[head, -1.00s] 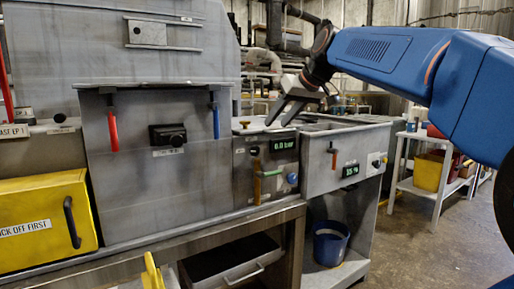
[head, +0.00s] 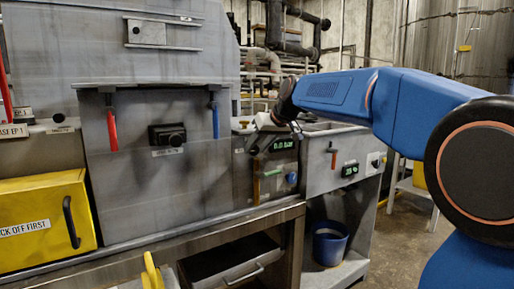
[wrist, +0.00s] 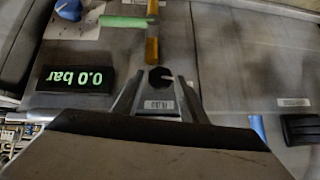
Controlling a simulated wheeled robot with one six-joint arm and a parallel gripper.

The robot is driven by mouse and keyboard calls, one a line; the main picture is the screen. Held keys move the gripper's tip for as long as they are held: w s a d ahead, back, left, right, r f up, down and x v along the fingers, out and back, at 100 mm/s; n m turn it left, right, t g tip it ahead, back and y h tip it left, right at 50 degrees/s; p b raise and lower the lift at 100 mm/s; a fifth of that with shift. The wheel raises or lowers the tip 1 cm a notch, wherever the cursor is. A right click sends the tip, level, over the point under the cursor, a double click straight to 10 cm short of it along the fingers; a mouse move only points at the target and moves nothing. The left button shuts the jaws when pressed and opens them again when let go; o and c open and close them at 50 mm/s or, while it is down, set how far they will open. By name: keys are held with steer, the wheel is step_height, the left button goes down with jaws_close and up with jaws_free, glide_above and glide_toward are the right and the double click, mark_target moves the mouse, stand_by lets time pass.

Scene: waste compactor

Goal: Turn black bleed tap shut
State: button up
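The black bleed tap (wrist: 160,77) is a small round black knob with a pale mark, in the middle of the wrist view. It also shows as a dark spot on the panel in the head view (head: 254,150). Its small label (wrist: 160,105) reads upside down in the wrist view. My gripper (wrist: 161,84) is open, with one finger on each side of the tap in the picture. Gaps show between the fingers and the tap; I cannot tell how far the fingertips are from the panel. In the head view my gripper's fingers are hard to make out.
The display (wrist: 76,80) reads 0.0 bar. A blue knob (head: 291,178) is on the same panel. A blue handle (head: 215,120) and black block (head: 167,135) are to the left.

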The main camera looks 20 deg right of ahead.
steer(key=shift+w, duration=0.1)
steer(key=shift+c, duration=0.6)
steer(key=c, duration=0.6)
steer(key=shift+f+y, duration=0.1)
steer(key=shift+y, duration=0.2)
steer(key=shift+w+d+m+g+y, duration=0.1)
steer(key=shift+d+m+g+y, duration=0.2)
steer(key=shift+m+y, duration=0.6)
steer(key=y, duration=0.1)
steer(key=m+y, duration=0.1)
steer(key=y, duration=0.1)
steer(key=shift+d+f, duration=0.25)
steer(key=m+y, duration=0.1)
steer(key=y, duration=0.1)
steer(key=m+y, duration=0.2)
steer(key=shift+w+d+f, duration=0.15)
steer(key=shift+f, duration=0.2)
steer(key=shift+f+m+y, duration=0.15)
steer(key=shift+m+y, duration=0.55)
steer(key=shift+y, duration=0.05)
steer(key=shift+f+m+y, duration=0.15)
steer(key=shift+m+y, duration=0.55)
steer(key=shift+y, duration=0.05)
